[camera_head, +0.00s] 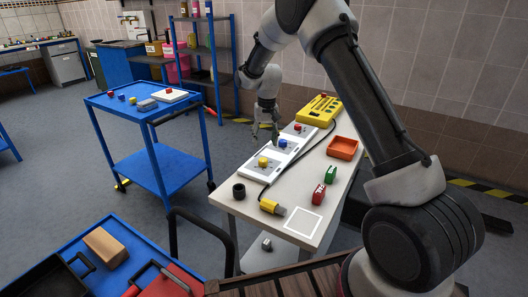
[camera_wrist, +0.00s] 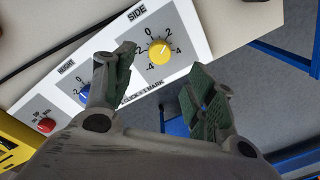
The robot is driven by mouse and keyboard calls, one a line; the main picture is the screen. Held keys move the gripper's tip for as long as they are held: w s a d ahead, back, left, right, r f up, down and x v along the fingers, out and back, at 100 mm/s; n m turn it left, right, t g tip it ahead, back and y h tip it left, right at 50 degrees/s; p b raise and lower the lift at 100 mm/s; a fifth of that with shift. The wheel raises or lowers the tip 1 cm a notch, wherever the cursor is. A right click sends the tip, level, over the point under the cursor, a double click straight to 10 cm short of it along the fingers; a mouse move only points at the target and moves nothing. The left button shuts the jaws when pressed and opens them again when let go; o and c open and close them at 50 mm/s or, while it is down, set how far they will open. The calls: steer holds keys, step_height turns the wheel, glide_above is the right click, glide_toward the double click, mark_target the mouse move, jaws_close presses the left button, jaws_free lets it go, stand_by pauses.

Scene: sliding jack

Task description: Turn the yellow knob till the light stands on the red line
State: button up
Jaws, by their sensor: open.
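The yellow knob (camera_head: 262,162) sits at the near end of a white control panel (camera_head: 266,172) on the grey bench. In the wrist view the yellow knob (camera_wrist: 159,52) is under the word SIDE, inside a numbered dial; its pointer setting is too small to tell. My gripper (camera_head: 265,131) hangs over the panel near the blue knob (camera_head: 282,143). In the wrist view my gripper (camera_wrist: 164,62) is open and empty, its green-padded fingers spread on the near side of the yellow knob, apart from it. I cannot make out the light or the red line.
A red knob (camera_wrist: 46,125) is at the panel's far end. The bench holds a yellow box (camera_head: 319,110), an orange tray (camera_head: 342,148), a black ring (camera_head: 239,191) and a yellow cylinder (camera_head: 270,206). A black cable runs along the panel. A blue cart (camera_head: 150,150) stands left.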

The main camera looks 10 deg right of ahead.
steer(key=shift+r, duration=1.45)
steer(key=s+d+f+n+g, duration=0.1)
steer(key=s+d+f, duration=0.1)
steer(key=s, duration=0.4)
steer(key=s+d+r+t, duration=0.1)
steer(key=s+d+r, duration=0.3)
steer(key=s+r, duration=0.4)
steer(key=s+d+r+t, duration=0.2)
steer(key=s+r, duration=0.6)
steer(key=s, duration=0.8)
steer(key=s+d+r+t, duration=0.2)
steer(key=s+d+r, duration=0.4)
steer(key=s, duration=0.6)
step_height(320, 180, up, 2)
steer(key=shift+s+d+r+m+h, duration=0.15)
steer(key=shift+s+d+m+h, duration=0.05)
steer(key=shift+s+m+h, duration=0.15)
